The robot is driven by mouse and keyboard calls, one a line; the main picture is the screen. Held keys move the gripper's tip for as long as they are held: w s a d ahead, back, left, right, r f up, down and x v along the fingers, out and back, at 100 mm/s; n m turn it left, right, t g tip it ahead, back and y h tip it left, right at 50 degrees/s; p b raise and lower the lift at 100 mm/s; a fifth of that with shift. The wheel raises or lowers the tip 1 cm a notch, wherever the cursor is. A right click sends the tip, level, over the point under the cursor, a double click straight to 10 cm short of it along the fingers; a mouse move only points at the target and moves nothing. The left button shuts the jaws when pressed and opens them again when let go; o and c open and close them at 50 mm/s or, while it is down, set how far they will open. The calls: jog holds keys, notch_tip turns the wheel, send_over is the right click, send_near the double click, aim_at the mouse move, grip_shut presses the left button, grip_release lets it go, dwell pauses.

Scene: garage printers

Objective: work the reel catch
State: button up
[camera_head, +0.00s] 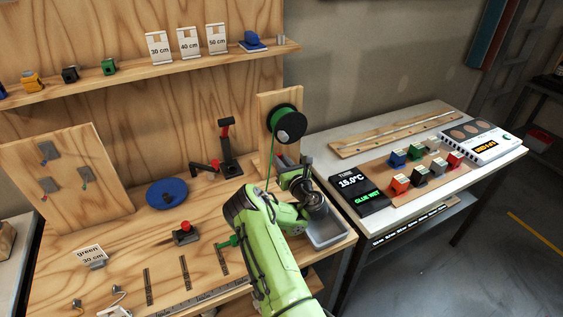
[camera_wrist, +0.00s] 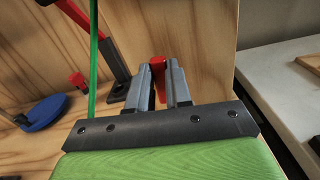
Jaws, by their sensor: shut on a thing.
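The reel (camera_head: 285,122) with a black rim and green filament is mounted on a wooden upright (camera_head: 265,105) at the back right of the bench. A green strand (camera_head: 270,165) runs down from it. My gripper (camera_head: 290,170) is low in front of the upright, below the reel. In the wrist view my gripper (camera_wrist: 158,80) has its two grey fingers shut on a small red piece (camera_wrist: 158,62), which looks like the reel catch. The fingers hide most of it, so I cannot tell its position. The green strand (camera_wrist: 93,60) passes left of the fingers.
A grey tray (camera_head: 331,236) lies just under my wrist. A white side table (camera_head: 400,128) with a display box (camera_head: 360,190) is at the right.

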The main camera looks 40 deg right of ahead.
grip_shut()
jog(key=shift+m, duration=0.3)
jog(key=m+p, duration=0.1)
jog(key=d+m+p, duration=0.1)
jog(key=m, duration=0.1)
jog(key=shift+s+d, duration=0.15)
jog(key=shift+s, duration=0.05)
jog(key=m, duration=0.2)
jog(key=d+f+m+p, duration=0.1)
jog(key=m, duration=0.2)
jog(key=d+f+m+p, duration=0.1)
jog(key=m, duration=0.2)
jog(key=shift+s+f, duration=0.1)
jog(key=shift+s, duration=0.25)
jog(key=shift+d+f+m+p, duration=0.1)
jog(key=shift+f+m+p, duration=0.3)
jog(key=shift+m, duration=0.75)
jog(key=shift+d+f+m+p, duration=0.1)
jog(key=shift+f+m+p, duration=0.25)
jog(key=shift+m, duration=0.8)
jog(key=shift+f, duration=0.1)
